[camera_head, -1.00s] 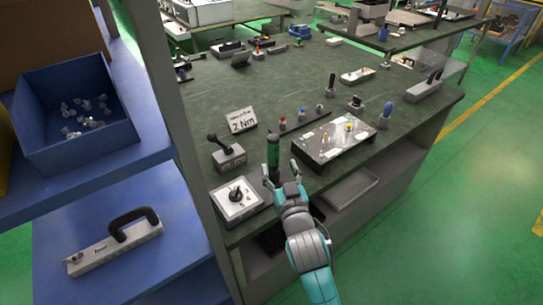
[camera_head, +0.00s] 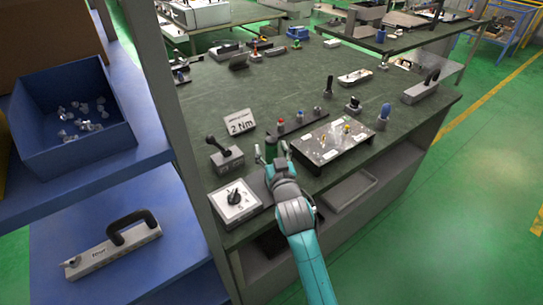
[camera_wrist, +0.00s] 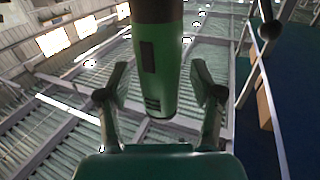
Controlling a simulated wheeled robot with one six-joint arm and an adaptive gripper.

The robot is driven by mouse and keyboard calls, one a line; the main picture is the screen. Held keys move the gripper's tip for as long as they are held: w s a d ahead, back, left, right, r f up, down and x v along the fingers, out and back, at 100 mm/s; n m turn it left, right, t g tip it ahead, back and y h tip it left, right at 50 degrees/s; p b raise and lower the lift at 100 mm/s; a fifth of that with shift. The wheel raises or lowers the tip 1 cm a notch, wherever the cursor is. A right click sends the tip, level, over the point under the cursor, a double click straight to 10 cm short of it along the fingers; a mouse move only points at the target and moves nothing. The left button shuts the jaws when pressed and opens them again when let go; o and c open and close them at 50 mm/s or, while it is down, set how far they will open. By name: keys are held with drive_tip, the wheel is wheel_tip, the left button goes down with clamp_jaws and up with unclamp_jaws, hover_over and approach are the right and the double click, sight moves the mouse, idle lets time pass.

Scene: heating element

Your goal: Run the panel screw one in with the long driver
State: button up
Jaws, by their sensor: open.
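The long driver, a green and black cylinder (camera_head: 270,151), stands at the near part of the green bench top, mostly hidden by my gripper. In the wrist view its green body (camera_wrist: 170,75) sits between my two fingers, with a visible gap on each side. My gripper (camera_head: 271,150) is open around the driver; its fingers also show in the wrist view (camera_wrist: 160,105). The dark panel (camera_head: 318,157), with several small fittings on top, lies to the right of my gripper. I cannot tell which fitting is panel screw one.
A rack with small tools (camera_head: 300,122) stands behind the panel. A "2 Nm" sign (camera_head: 239,122), a black-handled block (camera_head: 226,158) and a white box with a knob (camera_head: 235,204) are left of my gripper. A blue bin of screws (camera_head: 75,115) sits on the left shelf.

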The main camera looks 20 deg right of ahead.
drive_tip(key=shift+c, duration=0.3)
clamp_jaws()
drive_tip(key=shift+r, duration=0.1)
